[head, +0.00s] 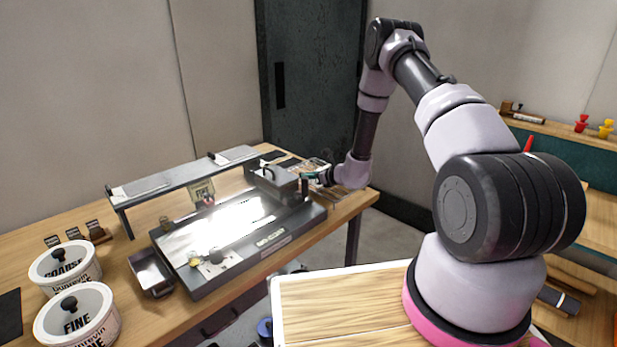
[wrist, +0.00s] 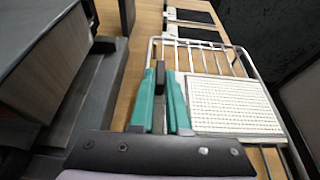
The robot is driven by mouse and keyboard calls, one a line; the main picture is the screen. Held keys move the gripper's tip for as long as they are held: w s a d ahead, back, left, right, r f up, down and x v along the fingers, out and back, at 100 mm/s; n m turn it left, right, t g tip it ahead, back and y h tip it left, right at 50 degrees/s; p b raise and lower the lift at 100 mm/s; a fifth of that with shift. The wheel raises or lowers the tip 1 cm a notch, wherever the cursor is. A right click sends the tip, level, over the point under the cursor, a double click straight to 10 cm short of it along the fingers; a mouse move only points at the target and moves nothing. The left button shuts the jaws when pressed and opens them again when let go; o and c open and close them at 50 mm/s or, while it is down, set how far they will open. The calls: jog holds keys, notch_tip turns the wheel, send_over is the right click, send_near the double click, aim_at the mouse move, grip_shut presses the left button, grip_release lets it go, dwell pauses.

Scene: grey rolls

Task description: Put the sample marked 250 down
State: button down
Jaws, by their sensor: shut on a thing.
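My gripper (wrist: 160,105) has green fingers, which are closed on a thin dark piece (wrist: 159,78) seen edge-on in the wrist view. No number can be read on it, so I cannot confirm that it is the sample marked 250. The fingers are over the left side of a wire rack (wrist: 240,58), beside a white textured plate (wrist: 232,105) lying on the rack. I cannot tell whether the piece touches the rack. In the head view my gripper (head: 314,177) is at the far right end of the bench, small and partly hidden by my arm.
A grey machine (head: 240,245) with a bright bed stands left of my gripper, close by. Dark labelled sheets (wrist: 190,17) lie beyond the rack. A raised shelf (head: 185,178) spans behind the machine. Tubs marked COARSE (head: 65,268) and FINE (head: 77,318) stand at left.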

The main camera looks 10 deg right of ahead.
jog(key=c, duration=0.9)
grip_release()
jog(key=shift+f, duration=0.1)
